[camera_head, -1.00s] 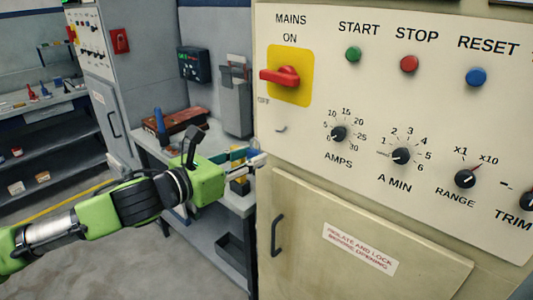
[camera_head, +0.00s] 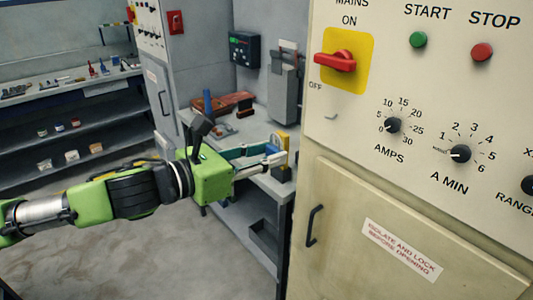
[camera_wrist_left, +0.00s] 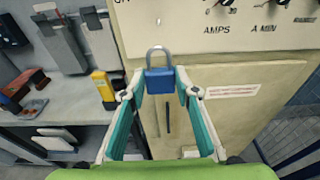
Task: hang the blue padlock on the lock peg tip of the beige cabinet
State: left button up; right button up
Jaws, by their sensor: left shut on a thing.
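The blue padlock (camera_wrist_left: 159,80) is upright in the left wrist view, its grey shackle pointing up. My left gripper (camera_wrist_left: 160,88) is shut on its body. In the head view my left gripper (camera_head: 280,157) is beside the left edge of the beige cabinet (camera_head: 335,200), and the padlock is hard to make out there. The lock peg tip (camera_head: 331,116) is a small light hook under the OFF label. It also shows in the left wrist view (camera_wrist_left: 157,22), above the shackle and apart from it. My right gripper is not in view.
A red mains switch (camera_head: 335,62) on a yellow plate sits above the peg. A black door handle (camera_head: 314,225) is below it. A grey workbench (camera_head: 225,145) with tools and a yellow object (camera_wrist_left: 103,88) stands left of the cabinet.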

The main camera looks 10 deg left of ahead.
aim_at(271, 153)
pick_arm(q)
jog(key=shift+s+a, duration=0.1)
jog(key=shift+s+a+f, duration=0.15)
jog(key=shift+s+f, duration=0.05)
jog(key=shift+s+a+r, duration=0.1)
jog(key=shift+s, duration=0.05)
jog(key=shift+p+v, duration=0.7)
jog(key=shift+v, duration=0.65)
jog(key=shift+f+b+v, duration=0.2)
jog(key=shift+b+v, duration=0.25)
jog(key=shift+v, duration=1.55)
